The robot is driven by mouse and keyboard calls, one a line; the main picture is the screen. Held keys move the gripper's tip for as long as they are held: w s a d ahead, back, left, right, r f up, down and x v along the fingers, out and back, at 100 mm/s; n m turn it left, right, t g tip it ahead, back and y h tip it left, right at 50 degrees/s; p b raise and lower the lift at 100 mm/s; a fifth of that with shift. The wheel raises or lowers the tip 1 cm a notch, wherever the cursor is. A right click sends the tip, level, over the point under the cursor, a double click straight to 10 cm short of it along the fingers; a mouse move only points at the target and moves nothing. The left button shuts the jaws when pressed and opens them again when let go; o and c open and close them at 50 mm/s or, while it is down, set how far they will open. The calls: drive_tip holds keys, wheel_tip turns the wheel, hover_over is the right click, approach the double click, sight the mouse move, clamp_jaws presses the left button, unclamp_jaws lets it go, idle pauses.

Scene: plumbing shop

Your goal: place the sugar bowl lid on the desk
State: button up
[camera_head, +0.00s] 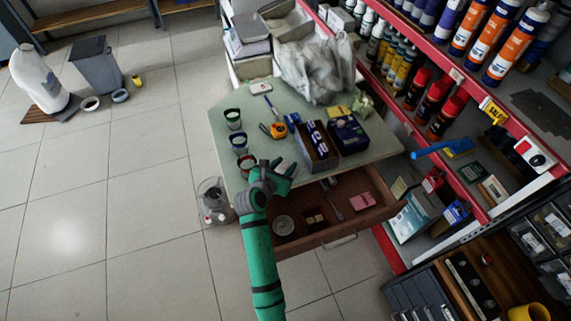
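The desk (223,111) has a pale green top and stands in the middle of the head view. Its drawer (345,228) is pulled open below the front edge. A small round pale disc (284,225) lies in the left part of the drawer; it may be the sugar bowl lid, but it is too small to be sure. My gripper (284,166) is over the desk's front left edge, above and apart from the disc. Its fingers look spread, with nothing visible between them. My arm hides part of the drawer's left side.
An orange tape measure (278,130) and dark boxes (347,133) lie farther back. A red-edged shelf (440,92) borders the right. The floor at left is mostly clear.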

drive_tip(key=v, duration=1.1)
drive_tip(key=s+f+m+y, duration=0.1)
drive_tip(key=s+f+m, duration=0.1)
drive_tip(key=s+m, duration=0.2)
drive_tip(key=s+f+m+t+y, duration=0.1)
drive_tip(key=s+f+m+y, duration=0.1)
drive_tip(key=s, duration=0.6)
drive_tip(key=s+f+m+y, duration=0.1)
drive_tip(key=s+f+m, duration=0.3)
drive_tip(key=s+m, duration=0.2)
drive_tip(key=shift+s+d+t+y, duration=0.15)
drive_tip(key=shift+t+y, duration=0.15)
drive_tip(key=shift+y, duration=0.1)
drive_tip(key=s+d+r+m+t, duration=0.1)
drive_tip(key=s+r+m, duration=0.4)
drive_tip(key=s+m, duration=0.4)
drive_tip(key=s+d+r+m+t, duration=0.1)
drive_tip(key=s+r+m, duration=0.5)
drive_tip(key=s+m, duration=0.3)
drive_tip(key=shift+s+d+r+m+t+y, duration=0.2)
drive_tip(key=shift+s+r+m+t+y, duration=0.15)
drive_tip(key=shift+s, duration=0.2)
drive_tip(key=shift+w, duration=0.1)
drive_tip(key=shift+c, duration=0.6)
